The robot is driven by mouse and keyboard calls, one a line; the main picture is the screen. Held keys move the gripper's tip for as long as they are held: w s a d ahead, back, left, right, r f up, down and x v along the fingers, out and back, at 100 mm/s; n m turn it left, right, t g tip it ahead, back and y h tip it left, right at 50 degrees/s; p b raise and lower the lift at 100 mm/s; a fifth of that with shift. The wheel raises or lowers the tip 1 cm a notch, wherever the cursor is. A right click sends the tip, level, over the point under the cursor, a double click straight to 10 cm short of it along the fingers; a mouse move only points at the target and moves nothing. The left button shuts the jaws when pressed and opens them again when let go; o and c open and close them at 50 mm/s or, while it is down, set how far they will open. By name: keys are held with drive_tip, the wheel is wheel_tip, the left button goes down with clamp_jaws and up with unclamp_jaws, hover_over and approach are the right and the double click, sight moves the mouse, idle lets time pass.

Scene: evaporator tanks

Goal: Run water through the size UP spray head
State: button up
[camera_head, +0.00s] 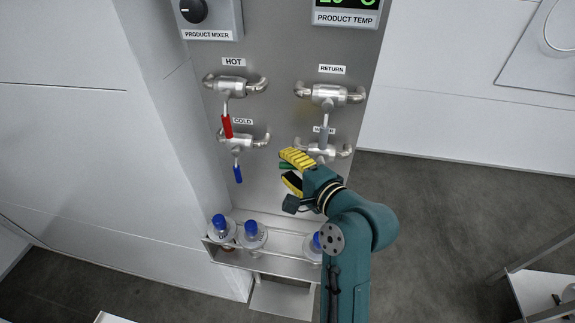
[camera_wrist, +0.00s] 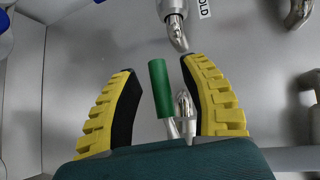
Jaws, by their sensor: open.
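My gripper (camera_head: 290,172) is open in front of the lower right valve (camera_head: 320,151) on the steel panel. A green handle (camera_wrist: 160,88) lies between its two yellow fingers in the wrist view, with a gap on each side. The label above that valve is partly hidden. The HOT valve has a red handle (camera_head: 227,126), the COLD valve a blue handle (camera_head: 238,174) and the RETURN valve a grey handle (camera_head: 324,138); all three hang down. I cannot make out a spray head.
The product mixer box (camera_head: 212,18) and product temp display (camera_head: 346,12) are above. White walls flank the panel. Open floor (camera_head: 450,215) lies to the right.

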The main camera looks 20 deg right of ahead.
drive_tip(key=shift+w+a, duration=0.1)
drive_tip(key=shift+w, duration=0.2)
clamp_jaws()
drive_tip(key=shift+s, duration=0.1)
